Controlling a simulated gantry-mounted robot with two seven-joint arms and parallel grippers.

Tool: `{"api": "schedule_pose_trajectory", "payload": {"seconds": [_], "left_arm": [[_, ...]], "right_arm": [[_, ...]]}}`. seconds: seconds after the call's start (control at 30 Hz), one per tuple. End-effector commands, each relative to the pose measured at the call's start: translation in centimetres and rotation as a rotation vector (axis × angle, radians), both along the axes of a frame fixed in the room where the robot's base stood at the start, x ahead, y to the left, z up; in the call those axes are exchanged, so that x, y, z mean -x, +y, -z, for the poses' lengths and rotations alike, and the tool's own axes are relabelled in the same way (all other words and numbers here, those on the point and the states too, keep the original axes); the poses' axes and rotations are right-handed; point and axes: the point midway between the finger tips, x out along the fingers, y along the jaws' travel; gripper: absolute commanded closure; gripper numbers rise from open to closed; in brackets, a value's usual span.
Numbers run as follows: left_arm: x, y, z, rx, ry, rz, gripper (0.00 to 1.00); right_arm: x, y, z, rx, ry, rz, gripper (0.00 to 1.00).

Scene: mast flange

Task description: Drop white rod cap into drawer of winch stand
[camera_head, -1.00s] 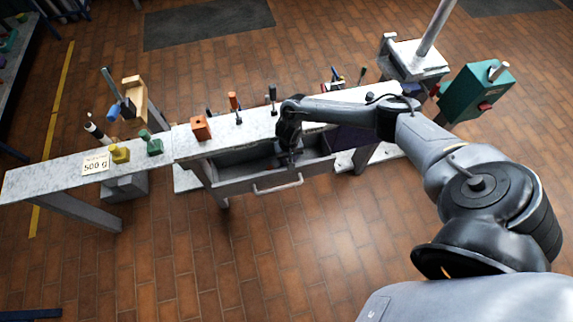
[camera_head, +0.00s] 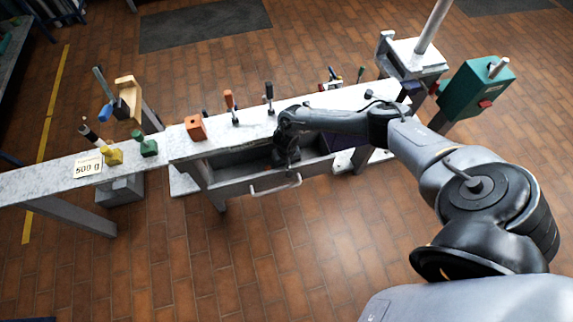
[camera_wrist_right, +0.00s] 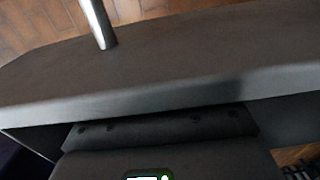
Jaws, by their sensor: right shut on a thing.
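The winch stand's drawer (camera_head: 248,185) is pulled open, with its metal handle (camera_head: 275,187) toward me. My right gripper (camera_head: 287,163) points down into the drawer's opening, close behind the front wall. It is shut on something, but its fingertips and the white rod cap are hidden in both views. In the right wrist view the drawer's front wall (camera_wrist_right: 150,75) crosses the picture beyond the dark gripper body (camera_wrist_right: 165,150). One post of the handle (camera_wrist_right: 100,25) shows past the wall. My left gripper is not in view.
On the bench top (camera_head: 215,148) stand an orange block (camera_head: 195,127) and upright tools. A green weight (camera_head: 145,145), a yellow weight (camera_head: 111,155) and a "500 g" card (camera_head: 88,168) lie left. A teal box (camera_head: 475,92) is at right. A dark purple bin (camera_head: 345,139) adjoins the drawer.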

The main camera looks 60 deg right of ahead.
Motion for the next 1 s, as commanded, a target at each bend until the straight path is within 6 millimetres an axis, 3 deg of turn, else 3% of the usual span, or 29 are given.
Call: {"api": "schedule_pose_trajectory", "payload": {"seconds": [0.37, 0.4, 0.53, 0.83, 1.0], "left_arm": [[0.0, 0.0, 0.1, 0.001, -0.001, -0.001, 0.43], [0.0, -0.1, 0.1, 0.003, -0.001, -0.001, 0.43], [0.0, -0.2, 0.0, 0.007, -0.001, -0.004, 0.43], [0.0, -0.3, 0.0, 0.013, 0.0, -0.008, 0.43], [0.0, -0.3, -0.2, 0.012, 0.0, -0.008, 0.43]], "right_arm": [[0.0, 0.0, 0.8, 0.0, 0.0, 0.0, 0.99], [0.0, 0.0, 0.8, 0.0, 0.0, 0.0, 0.64], [0.0, 0.0, 0.8, 0.0, 0.0, 0.0, 0.45], [0.0, 0.0, 0.7, 0.0, 0.0, -0.001, 0.45], [0.0, -0.1, -0.5, 0.0, -0.001, -0.002, 0.45]]}}
